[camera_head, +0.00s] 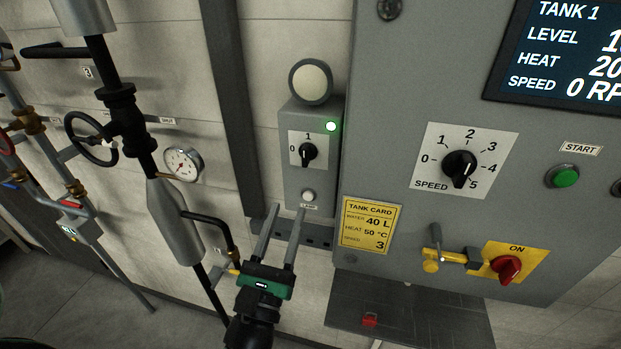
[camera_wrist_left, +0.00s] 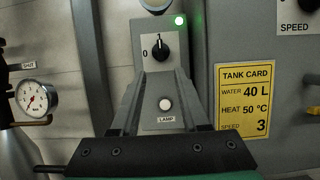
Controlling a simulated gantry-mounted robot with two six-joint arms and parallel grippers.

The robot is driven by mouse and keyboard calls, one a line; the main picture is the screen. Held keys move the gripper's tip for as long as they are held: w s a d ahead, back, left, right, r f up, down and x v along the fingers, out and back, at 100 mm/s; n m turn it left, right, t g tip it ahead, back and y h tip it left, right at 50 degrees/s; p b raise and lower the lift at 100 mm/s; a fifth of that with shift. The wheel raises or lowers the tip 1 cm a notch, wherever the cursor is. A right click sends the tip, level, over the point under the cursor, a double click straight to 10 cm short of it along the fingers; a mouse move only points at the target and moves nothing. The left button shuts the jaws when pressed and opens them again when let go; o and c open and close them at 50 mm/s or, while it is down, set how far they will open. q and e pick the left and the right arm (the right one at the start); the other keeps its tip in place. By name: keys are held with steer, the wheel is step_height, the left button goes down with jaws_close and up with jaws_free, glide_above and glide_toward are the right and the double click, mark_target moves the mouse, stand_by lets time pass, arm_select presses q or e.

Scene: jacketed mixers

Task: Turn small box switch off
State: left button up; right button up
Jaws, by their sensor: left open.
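The small grey box (camera_head: 296,175) is on the wall beside the large panel, with a round lamp (camera_head: 311,82) on top. Its black rotary switch (camera_head: 308,154) has marks 0 and 1, and a green light (camera_head: 331,126) is lit at the box's upper right. In the left wrist view the switch (camera_wrist_left: 160,46) has its white line pointing up toward 1. My left gripper (camera_head: 280,222) is open and empty, in front of and below the box, its fingers apart on either side of the white LAMP button (camera_wrist_left: 165,104). My right gripper is not in view.
The large panel at right has a speed dial (camera_head: 459,168), a green start button (camera_head: 565,176), a red ON switch (camera_head: 506,268) and a yellow tank card (camera_head: 369,225). Pipes, a black handwheel (camera_head: 93,138) and a gauge (camera_head: 184,164) stand at left.

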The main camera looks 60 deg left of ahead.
mark_target(304, 159)
arm_select(q)
steer(key=p+x, duration=0.2)
steer(key=x, duration=0.3)
steer(key=p+x, duration=0.1)
steer(key=x, duration=0.5)
steer(key=shift+r+p, duration=0.25)
steer(key=shift+p, duration=0.15)
steer(key=shift+w+a+r, duration=0.1)
steer(key=shift+w+a, duration=0.15)
jaws_close()
